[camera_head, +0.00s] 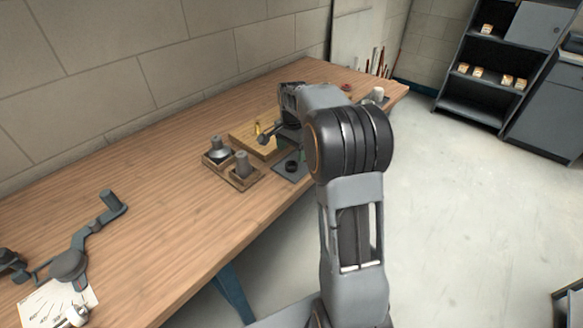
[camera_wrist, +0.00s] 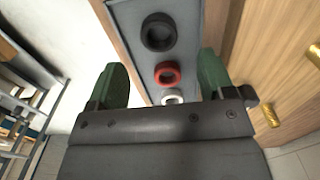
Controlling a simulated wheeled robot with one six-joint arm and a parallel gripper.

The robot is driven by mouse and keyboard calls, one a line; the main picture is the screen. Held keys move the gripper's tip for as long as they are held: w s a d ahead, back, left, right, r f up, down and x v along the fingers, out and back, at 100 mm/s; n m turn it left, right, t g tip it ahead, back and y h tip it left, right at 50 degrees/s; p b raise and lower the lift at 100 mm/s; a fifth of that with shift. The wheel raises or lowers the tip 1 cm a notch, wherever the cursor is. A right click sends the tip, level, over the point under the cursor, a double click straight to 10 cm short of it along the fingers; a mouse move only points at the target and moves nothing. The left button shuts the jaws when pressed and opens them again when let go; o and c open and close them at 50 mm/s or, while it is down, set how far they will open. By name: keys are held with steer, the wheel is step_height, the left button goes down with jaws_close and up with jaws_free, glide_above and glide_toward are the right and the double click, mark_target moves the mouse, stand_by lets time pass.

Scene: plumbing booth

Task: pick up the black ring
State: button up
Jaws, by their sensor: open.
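In the wrist view a black ring (camera_wrist: 159,32) lies flat on a grey mat (camera_wrist: 198,14), farthest from my gripper in a row of rings. A red ring (camera_wrist: 167,73) and a white ring (camera_wrist: 172,97) lie nearer, the white one partly hidden by my gripper body. My gripper (camera_wrist: 164,80) is open and empty, its two green fingers to either side of the row and short of the black ring. In the head view the black ring (camera_head: 291,166) shows on the mat (camera_head: 284,174) at the table's front edge; my arm hides the other rings and my fingertips.
The wooden table (camera_head: 160,165) runs along a block wall. Left of the mat stands a wooden tray (camera_head: 236,184) with grey fittings, and behind is a wooden board (camera_head: 245,137) with a brass part (camera_head: 257,127). A desk lamp (camera_head: 92,235) stands at the left.

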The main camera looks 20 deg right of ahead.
mark_target(291, 162)
steer(key=shift+s+a+f, duration=0.1)
steer(key=shift+f, duration=1.25)
steer(key=shift+s+a+f, duration=0.1)
steer(key=shift+f, duration=1.25)
steer(key=c, duration=1)
steer(key=shift+w+r, duration=0.1)
steer(key=shift+r, duration=0.05)
